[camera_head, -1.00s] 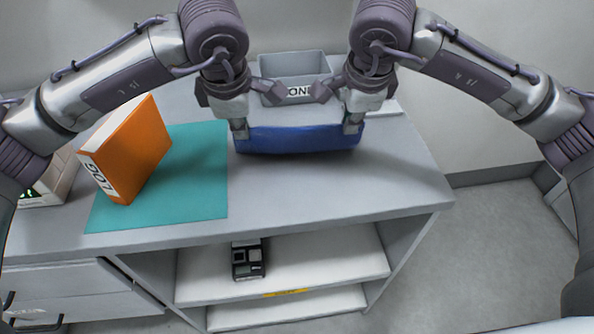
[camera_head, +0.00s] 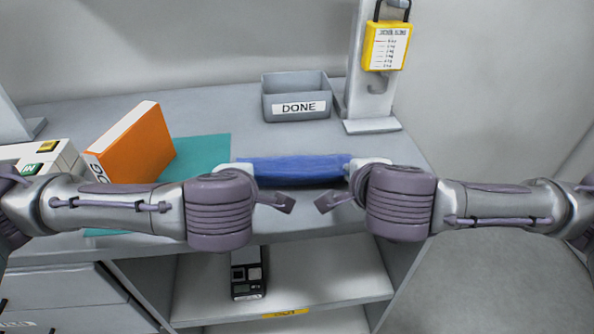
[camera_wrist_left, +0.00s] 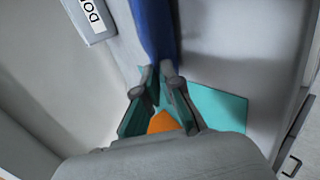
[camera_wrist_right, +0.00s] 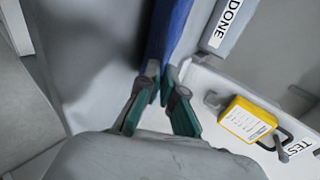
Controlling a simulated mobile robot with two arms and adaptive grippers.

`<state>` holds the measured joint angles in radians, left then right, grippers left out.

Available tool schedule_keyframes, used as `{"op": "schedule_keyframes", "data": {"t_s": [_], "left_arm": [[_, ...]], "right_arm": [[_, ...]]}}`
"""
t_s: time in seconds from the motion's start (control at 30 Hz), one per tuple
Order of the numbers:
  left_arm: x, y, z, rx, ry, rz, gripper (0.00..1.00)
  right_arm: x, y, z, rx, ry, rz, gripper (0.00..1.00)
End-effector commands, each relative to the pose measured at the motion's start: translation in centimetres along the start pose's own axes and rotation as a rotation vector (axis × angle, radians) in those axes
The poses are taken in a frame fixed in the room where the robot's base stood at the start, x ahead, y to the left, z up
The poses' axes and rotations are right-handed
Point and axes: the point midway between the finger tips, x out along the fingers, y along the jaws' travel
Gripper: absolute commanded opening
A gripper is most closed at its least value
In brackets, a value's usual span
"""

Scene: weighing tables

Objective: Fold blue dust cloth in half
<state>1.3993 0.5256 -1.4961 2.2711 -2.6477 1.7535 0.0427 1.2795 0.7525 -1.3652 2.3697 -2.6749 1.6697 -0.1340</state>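The blue dust cloth (camera_head: 295,170) hangs as a narrow band between my two grippers, above the grey table in the head view. My left gripper (camera_head: 244,170) is at its left end. In the left wrist view its fingertips (camera_wrist_left: 158,74) pinch the blue cloth (camera_wrist_left: 157,30). My right gripper (camera_head: 352,167) is at the right end. In the right wrist view its fingertips (camera_wrist_right: 160,74) close on the cloth (camera_wrist_right: 164,35). The arms hide part of the area in front of the cloth.
A grey DONE bin (camera_head: 296,98) is behind the cloth. A stand with a yellow hanging scale (camera_head: 386,46) is at back right. A black device (camera_head: 247,274) lies on the shelf below.

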Motion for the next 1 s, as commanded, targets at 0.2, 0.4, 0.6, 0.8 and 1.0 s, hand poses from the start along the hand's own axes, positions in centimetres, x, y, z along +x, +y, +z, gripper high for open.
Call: {"op": "schedule_keyframes", "data": {"t_s": [0.2, 0.4, 0.6, 0.8, 1.0], "left_arm": [[0.0, 0.0, 0.0, 0.0, 0.001, 0.0, 0.08], [0.0, 0.0, 0.0, 0.0, 0.001, 0.0, 0.41], [0.0, 0.0, 0.0, 0.0, 0.001, -0.001, 0.46], [-0.8, 0.7, 0.1, -0.001, -0.001, 0.003, 0.46], [-3.4, 2.6, 0.1, 0.0, -0.002, 0.004, 0.46]], "right_arm": [[0.0, 0.0, 0.0, 0.0, 0.001, 0.0, 0.08], [0.0, 0.0, 0.0, 0.0, 0.001, 0.001, 0.41], [0.0, 0.0, 0.0, 0.0, 0.001, 0.001, 0.46], [-0.8, -0.7, 0.1, 0.001, -0.002, -0.002, 0.46], [-3.4, -2.6, 0.1, 0.0, -0.004, -0.003, 0.46]]}}
